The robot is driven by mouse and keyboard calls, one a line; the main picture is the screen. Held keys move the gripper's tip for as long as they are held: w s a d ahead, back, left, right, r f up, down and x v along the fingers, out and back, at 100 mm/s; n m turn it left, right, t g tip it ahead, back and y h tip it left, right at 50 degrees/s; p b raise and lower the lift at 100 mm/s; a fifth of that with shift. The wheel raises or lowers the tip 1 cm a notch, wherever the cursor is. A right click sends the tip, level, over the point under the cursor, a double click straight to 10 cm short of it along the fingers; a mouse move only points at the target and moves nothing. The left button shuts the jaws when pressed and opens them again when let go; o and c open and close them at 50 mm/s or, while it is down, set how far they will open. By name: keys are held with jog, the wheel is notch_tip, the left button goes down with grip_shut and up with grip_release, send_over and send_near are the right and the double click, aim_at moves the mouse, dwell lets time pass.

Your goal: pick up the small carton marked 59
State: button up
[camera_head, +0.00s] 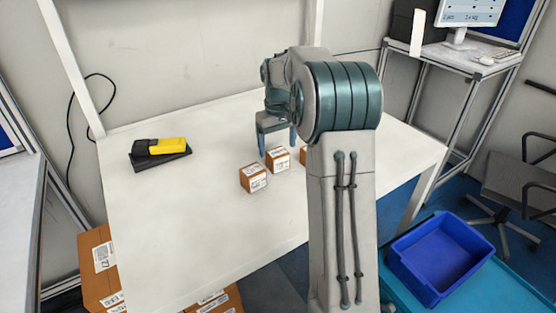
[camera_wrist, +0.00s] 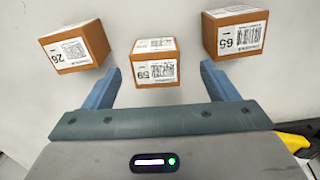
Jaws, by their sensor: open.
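The small carton marked 59 (camera_wrist: 155,62) is an orange-brown box with white labels, standing on the table in the middle of the wrist view. It also shows in the head view (camera_head: 278,160), in front of my gripper. My gripper (camera_wrist: 161,68) is open, one finger to each side of this carton, with gaps on both sides. In the head view my gripper (camera_head: 277,148) hangs just behind the carton, and I cannot tell its exact height. Nothing is held.
Carton 26 (camera_wrist: 75,47) stands close by the left finger and carton 65 (camera_wrist: 237,32) by the right finger in the wrist view. A yellow-and-black device (camera_head: 160,147) lies on the white table (camera_head: 170,230). A blue bin (camera_head: 440,260) is at lower right.

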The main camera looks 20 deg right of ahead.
aim_at(278, 152)
jog(key=shift+f, duration=0.75)
jog(key=f, duration=0.2)
jog(key=w+f+p, duration=0.1)
jog(key=f, duration=0.1)
jog(key=shift+w+d, duration=0.1)
jog(key=shift+d, duration=0.15)
jog(key=shift+f, duration=0.65)
jog(key=c, duration=1.1)
